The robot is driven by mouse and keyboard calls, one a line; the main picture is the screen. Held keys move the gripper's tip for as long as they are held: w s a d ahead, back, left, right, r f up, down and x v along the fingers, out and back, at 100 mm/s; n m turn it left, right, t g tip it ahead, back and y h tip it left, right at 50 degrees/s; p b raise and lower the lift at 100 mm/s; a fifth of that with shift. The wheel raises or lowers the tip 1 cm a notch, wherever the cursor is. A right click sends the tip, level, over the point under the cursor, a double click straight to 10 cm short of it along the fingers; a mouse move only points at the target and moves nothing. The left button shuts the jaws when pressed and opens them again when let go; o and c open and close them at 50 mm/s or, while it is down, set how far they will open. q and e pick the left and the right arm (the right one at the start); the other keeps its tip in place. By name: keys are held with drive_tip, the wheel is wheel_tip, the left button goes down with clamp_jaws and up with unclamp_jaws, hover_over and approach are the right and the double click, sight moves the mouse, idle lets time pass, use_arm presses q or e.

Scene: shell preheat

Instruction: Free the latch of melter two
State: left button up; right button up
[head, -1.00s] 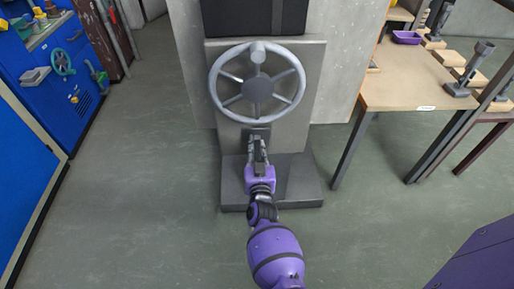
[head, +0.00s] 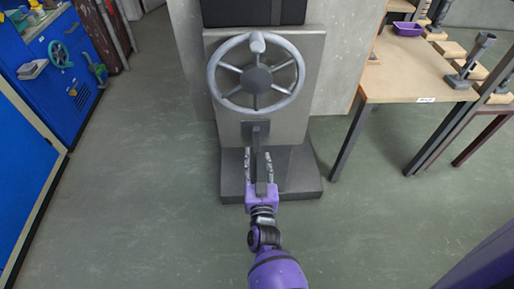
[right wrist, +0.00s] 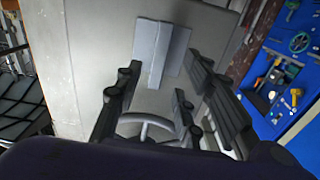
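The melter in front of me is a grey pedestal (head: 308,75) with a round spoked handwheel (head: 256,76) on its face. Below the wheel is a dark latch plate (head: 256,130) with a bar-shaped latch lever (head: 256,144) standing out from it. In the right wrist view the lever (right wrist: 159,60) is a grey bar on a flat plate. My right gripper (head: 258,154) is open, with one finger on each side of the lever's line; I cannot tell whether either touches it. Nothing shows gripped. My left gripper is out of view.
A wooden-topped table (head: 408,78) with a purple tray (head: 408,29) and a grey tool stand (head: 470,65) is at the right. A blue cabinet (head: 75,95) stands at the left. The floor (head: 140,190) between is clear.

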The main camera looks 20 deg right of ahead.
drive_tip(key=shift+v, duration=1.5)
drive_tip(key=shift+a, duration=0.1)
